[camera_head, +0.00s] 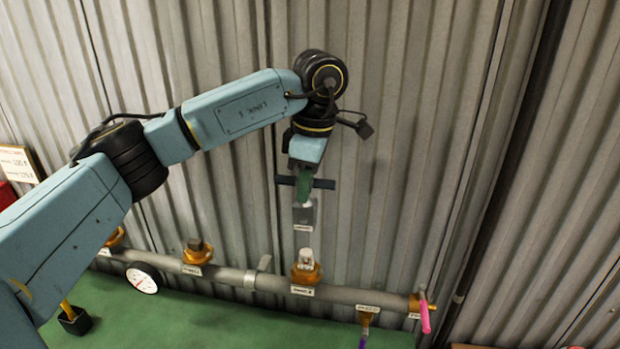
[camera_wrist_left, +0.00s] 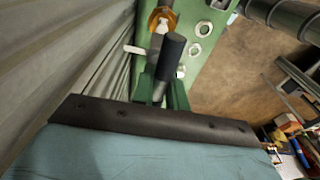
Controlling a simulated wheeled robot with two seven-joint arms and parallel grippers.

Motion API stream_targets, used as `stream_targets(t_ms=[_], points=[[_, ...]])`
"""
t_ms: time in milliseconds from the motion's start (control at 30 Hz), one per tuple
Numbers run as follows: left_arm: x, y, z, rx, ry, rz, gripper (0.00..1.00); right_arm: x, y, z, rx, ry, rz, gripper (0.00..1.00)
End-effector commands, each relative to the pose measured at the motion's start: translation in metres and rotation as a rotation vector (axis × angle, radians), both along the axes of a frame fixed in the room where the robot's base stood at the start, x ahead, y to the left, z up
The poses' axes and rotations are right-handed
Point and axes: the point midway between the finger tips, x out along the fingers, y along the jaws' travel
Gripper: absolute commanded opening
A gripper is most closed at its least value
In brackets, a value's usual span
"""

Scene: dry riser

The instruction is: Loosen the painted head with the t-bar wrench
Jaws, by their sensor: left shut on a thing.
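My left gripper (camera_head: 304,178) is shut on the t-bar wrench, at its dark crossbar (camera_head: 324,184). The wrench's grey lower part (camera_head: 303,215) hangs below the gripper, above the pipe. The painted head (camera_head: 306,257) is a pale, whitish piece on a brass valve body on the pipe. The wrench appears apart from it, a short gap above. In the left wrist view the dark bar end (camera_wrist_left: 173,52) sticks out between the green fingers (camera_wrist_left: 160,92), with a brass fitting (camera_wrist_left: 162,19) beyond. My right gripper is not in view.
A grey pipe (camera_head: 228,275) runs along the corrugated wall (camera_head: 420,130). It carries another brass valve with a dark head (camera_head: 196,250), a round gauge (camera_head: 143,278) and a pink-handled valve (camera_head: 424,313) at the right end. The green surface (camera_head: 220,320) in front is mostly clear.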

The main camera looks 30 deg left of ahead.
Motion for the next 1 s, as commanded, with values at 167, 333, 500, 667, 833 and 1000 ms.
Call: stream_targets(t_ms=[167,333,500,667,833,1000], points=[[0.0,0.0,0.0,0.0,-0.001,0.0,0.0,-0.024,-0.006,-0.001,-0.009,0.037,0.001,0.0],[0.0,-0.001,-0.002,0.001,-0.001,0.0,0.0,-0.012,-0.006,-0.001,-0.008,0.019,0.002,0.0],[0.0,-0.001,-0.013,0.002,0.001,0.0,0.0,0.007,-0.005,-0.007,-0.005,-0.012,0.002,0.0],[0.0,-0.001,-0.027,0.003,0.001,0.0,0.0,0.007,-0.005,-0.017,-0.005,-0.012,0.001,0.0],[0.0,-0.001,-0.044,0.002,0.0,0.0,0.0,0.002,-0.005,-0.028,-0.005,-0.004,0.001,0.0],[0.0,-0.001,-0.054,0.001,-0.001,0.0,0.0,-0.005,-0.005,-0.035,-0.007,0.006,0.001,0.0]])
